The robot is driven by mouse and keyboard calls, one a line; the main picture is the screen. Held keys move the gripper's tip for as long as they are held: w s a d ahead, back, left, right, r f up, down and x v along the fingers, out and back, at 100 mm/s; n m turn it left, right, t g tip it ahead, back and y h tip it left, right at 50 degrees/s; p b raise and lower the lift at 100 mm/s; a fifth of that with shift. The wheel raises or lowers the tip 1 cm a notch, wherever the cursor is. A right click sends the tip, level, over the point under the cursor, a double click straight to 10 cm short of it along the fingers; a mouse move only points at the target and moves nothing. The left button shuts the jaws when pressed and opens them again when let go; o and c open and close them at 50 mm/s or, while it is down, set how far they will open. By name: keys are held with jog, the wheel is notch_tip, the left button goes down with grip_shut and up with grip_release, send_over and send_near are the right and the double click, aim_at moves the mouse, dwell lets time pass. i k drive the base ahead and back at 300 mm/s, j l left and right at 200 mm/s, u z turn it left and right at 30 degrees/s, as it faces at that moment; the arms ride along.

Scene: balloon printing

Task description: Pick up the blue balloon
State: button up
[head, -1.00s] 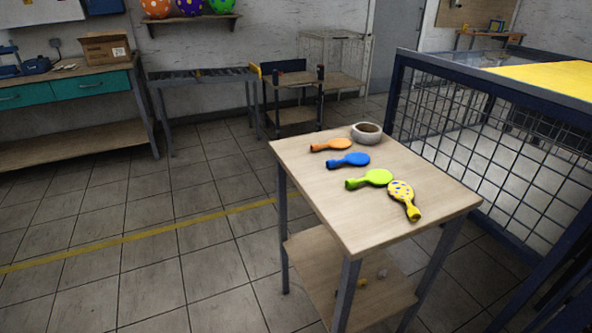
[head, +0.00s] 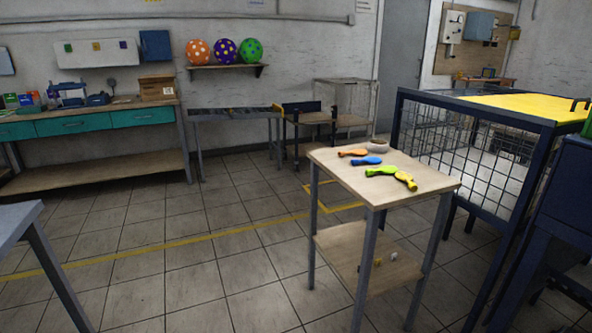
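The blue balloon (head: 367,161) lies deflated and flat on the top of a small wooden table (head: 340,165) with grey metal legs. An orange balloon (head: 352,152) lies behind it, and a lime-green balloon (head: 381,171) lies in front of it to the right. A yellow balloon with blue marks (head: 406,180) lies nearest the table's right front. A round bowl (head: 378,146) stands at the table's back edge. My gripper is in neither head view, so its state is hidden.
A mesh cage with a yellow top (head: 535,108) stands close on the table's right. Part of a grey table (head: 18,222) juts in at the left. A workbench (head: 90,118) and a roller stand (head: 235,113) line the back wall. Tiled floor is clear left of the small table.

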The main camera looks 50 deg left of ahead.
aim_at(371, 160)
jog(key=i+u, duration=0.1)
jog(key=u, duration=1.6)
jog(key=j, duration=0.55)
